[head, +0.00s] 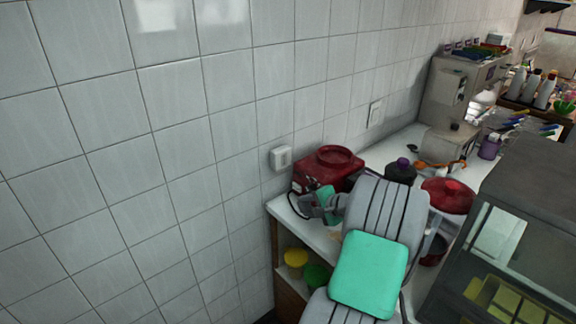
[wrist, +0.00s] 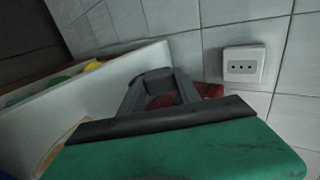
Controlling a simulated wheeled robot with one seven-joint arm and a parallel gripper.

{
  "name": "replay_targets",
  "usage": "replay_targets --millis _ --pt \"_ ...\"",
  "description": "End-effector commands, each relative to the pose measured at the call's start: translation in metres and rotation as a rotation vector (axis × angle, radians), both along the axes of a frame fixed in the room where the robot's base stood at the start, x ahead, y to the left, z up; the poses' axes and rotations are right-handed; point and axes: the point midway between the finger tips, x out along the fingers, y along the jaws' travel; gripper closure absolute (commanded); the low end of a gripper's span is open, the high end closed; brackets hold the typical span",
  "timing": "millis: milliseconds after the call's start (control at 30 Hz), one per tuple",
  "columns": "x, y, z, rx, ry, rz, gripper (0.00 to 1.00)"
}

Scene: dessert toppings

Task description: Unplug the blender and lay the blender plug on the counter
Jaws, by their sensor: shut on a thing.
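The red appliance that looks like the blender (head: 312,180) stands on the white counter (head: 278,210) against the tiled wall. A little red shows behind my gripper in the wrist view. The wall socket (head: 281,158) is above the counter's left end; in the wrist view the socket (wrist: 243,68) has bare holes and no plug in it. My gripper (head: 308,203) is in front of the blender, near the counter's left edge. In the wrist view my gripper (wrist: 156,77) is shut. A black cord (head: 290,204) loops beside it. The plug itself is hidden at the fingertips.
A black bottle with a purple cap (head: 401,172) and a red lidded pot (head: 448,196) stand right of the blender. A glass display case (head: 500,235) is at the right. Yellow and green bowls (head: 296,257) sit on a shelf below. The counter's left end has little free room.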

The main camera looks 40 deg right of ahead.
Motion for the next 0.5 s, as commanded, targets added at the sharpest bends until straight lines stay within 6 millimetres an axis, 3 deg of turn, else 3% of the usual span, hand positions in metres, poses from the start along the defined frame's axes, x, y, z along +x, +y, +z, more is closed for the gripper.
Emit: replay_targets --millis 500 --pt "0.0 0.0 -0.033 -0.001 0.0 0.001 1.0"
